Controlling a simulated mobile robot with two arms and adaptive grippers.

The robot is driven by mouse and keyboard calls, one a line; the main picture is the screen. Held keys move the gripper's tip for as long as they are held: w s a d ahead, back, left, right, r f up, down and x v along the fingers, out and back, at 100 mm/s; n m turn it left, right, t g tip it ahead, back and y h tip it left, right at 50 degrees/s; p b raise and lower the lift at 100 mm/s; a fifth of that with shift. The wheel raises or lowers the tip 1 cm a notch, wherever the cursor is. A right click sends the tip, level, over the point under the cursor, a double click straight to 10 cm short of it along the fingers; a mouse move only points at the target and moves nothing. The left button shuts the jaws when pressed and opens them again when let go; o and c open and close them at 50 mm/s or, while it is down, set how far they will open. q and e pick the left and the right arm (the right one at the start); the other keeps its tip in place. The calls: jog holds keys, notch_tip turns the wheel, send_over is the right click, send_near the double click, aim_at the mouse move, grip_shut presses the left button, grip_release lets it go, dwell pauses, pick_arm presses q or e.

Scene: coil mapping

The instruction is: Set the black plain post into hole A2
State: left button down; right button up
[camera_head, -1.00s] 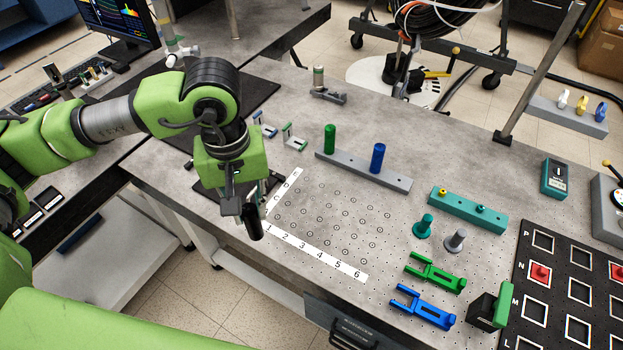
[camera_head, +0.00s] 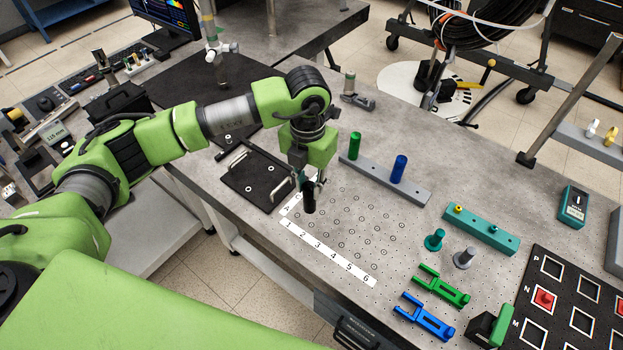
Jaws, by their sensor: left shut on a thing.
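My left gripper (camera_head: 306,182) is shut on the black plain post (camera_head: 309,199), which hangs below the fingers and looks roughly upright. The post is over the near left part of the hole grid (camera_head: 352,226), close to the white strip's low numbers. The strip (camera_head: 330,258) is marked 1 to 6 along the front; the side strip's letters are partly hidden by the gripper and post. Hole A2 cannot be made out clearly. I cannot tell whether the post's lower end touches the plate. My right gripper is not in view.
A grey rail (camera_head: 375,178) behind the grid holds a green post (camera_head: 354,145) and a blue post (camera_head: 399,168). Teal (camera_head: 434,240) and grey (camera_head: 465,258) pegs stand right of the grid, with green (camera_head: 441,287) and blue (camera_head: 425,317) forks in front. A black tray (camera_head: 258,180) lies left.

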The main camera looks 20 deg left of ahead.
pick_arm(q)
jog(key=n, duration=0.3)
jog(key=shift+w+d+f+n, duration=0.15)
jog(key=shift+w+f+n, duration=0.2)
jog(key=shift+w+n, duration=0.05)
jog(key=shift+f, duration=0.2)
jog(key=shift+f+b, duration=0.75)
jog(key=shift+f, duration=0.85)
jog(key=shift+f+b, duration=0.5)
jog(key=shift+f, duration=0.35)
jog(key=shift+r, duration=0.25)
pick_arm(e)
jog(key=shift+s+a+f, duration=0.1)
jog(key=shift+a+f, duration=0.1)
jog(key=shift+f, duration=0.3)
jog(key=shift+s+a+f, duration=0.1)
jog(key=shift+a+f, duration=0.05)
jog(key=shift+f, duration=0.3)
pick_arm(q)
jog(key=shift+f, duration=0.1)
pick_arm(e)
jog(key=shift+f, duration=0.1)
